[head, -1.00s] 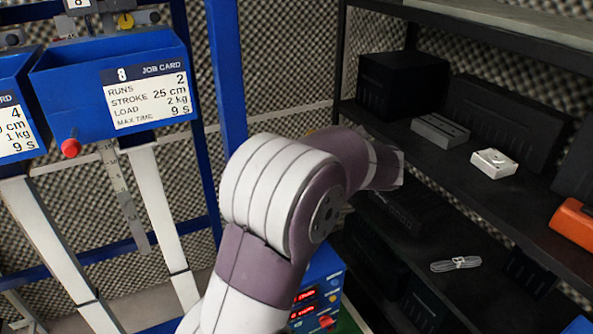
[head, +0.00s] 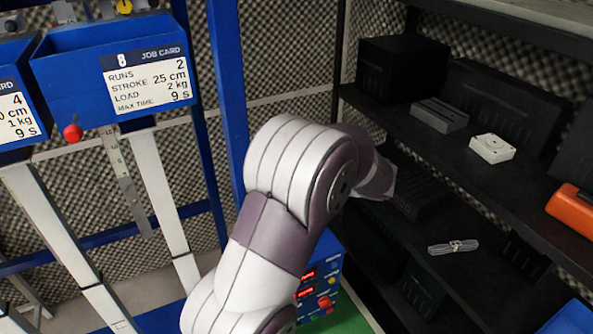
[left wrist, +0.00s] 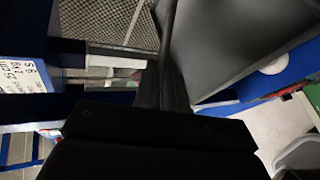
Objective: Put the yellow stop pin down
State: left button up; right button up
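I cannot make out a yellow stop pin in any gripper. A small yellow knob (head: 124,6) shows at the top edge of the head view, above the blue job-card box (head: 115,65); I cannot tell whether it is the pin. My left gripper (left wrist: 165,92) shows in the left wrist view as dark fingers close together, with nothing visible between them. In the head view one of my arms crosses the middle and bends right toward the dark shelf, its gripper out of sight. My right gripper is not seen.
The dark shelf unit (head: 480,190) at the right holds a white block (head: 492,148), a grey block (head: 440,114), an orange case (head: 572,213) and a tied grey bundle (head: 453,247). A red knob (head: 73,133) sticks out under the box. A blue post (head: 227,100) stands behind my arm.

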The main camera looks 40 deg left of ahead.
pick_arm(q)
jog(key=o, duration=0.4)
jog(key=shift+a+r+p, duration=0.1)
jog(key=shift+r+p, duration=0.2)
jog(key=shift+r, duration=0.05)
jog(key=shift+r+p, duration=0.6)
jog(key=shift+r, duration=0.05)
jog(key=d+b, duration=0.2)
jog(key=shift+d+f+b, duration=0.1)
jog(key=shift+f+b, duration=0.2)
jog(key=shift+b, duration=0.1)
jog(key=b+v, duration=0.1)
jog(key=v, duration=0.2)
jog(key=b+v, duration=0.1)
jog(key=v, duration=0.2)
jog(key=b+v, duration=0.2)
jog(key=v, duration=0.2)
jog(key=shift+s+r, duration=0.1)
jog(key=shift+r, duration=0.2)
